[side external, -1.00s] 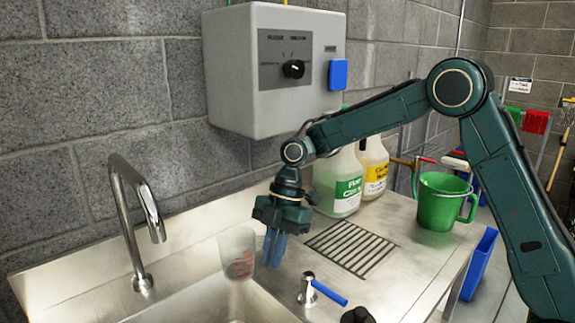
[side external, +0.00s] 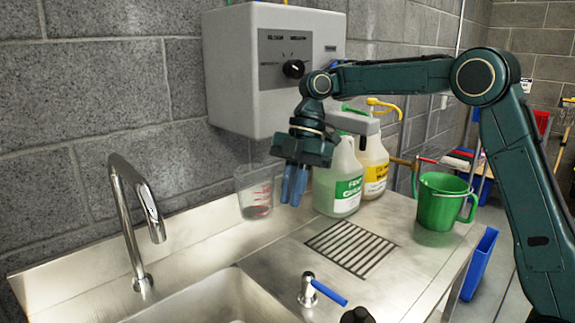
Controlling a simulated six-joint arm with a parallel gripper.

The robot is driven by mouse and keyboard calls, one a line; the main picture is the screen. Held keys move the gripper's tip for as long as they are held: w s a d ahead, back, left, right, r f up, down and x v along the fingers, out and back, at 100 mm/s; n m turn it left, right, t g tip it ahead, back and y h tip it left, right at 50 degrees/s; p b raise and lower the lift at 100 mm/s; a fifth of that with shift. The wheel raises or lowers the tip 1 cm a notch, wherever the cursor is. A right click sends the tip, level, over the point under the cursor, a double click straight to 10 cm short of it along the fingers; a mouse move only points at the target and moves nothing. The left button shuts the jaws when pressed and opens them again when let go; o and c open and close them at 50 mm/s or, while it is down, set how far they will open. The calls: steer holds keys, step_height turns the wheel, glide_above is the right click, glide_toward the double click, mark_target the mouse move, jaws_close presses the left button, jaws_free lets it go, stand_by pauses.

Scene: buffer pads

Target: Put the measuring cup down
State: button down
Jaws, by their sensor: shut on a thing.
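The measuring cup (side external: 255,192) is clear with red markings and stands roughly upright at the left side of my gripper's fingers. My gripper (side external: 294,186) points down, with its blue fingers shut on the cup's near right side. The exact grip point is hidden by the fingers. The cup appears raised above the back part of the steel counter (side external: 285,248), in front of the wall; the size of the gap below it is hard to tell.
A sink basin (side external: 215,300) and tall faucet (side external: 135,215) are at the left. A green-labelled jug (side external: 340,190) and yellow-labelled jug (side external: 373,168) stand right of the gripper. A green bucket (side external: 437,205), drain grate (side external: 350,247) and blue-handled valve (side external: 318,290) are on the counter. A grey box (side external: 265,80) hangs above.

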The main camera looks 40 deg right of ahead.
steer(key=s+d, duration=0.7)
steer(key=d, duration=0.4)
steer(key=s+d, duration=0.6)
steer(key=d, duration=0.5)
steer(key=s+d+f+m, duration=0.1)
steer(key=s+d+f, duration=0.3)
steer(key=s+f, duration=0.1)
steer(key=shift+s+t, duration=0.3)
steer(key=shift+s, duration=0.3)
steer(key=shift+f, duration=0.2)
step_height(320, 180, down, 16)
steer(key=shift+r, duration=0.1)
steer(key=shift+f, duration=1.95)
steer(key=shift+f, duration=0.2)
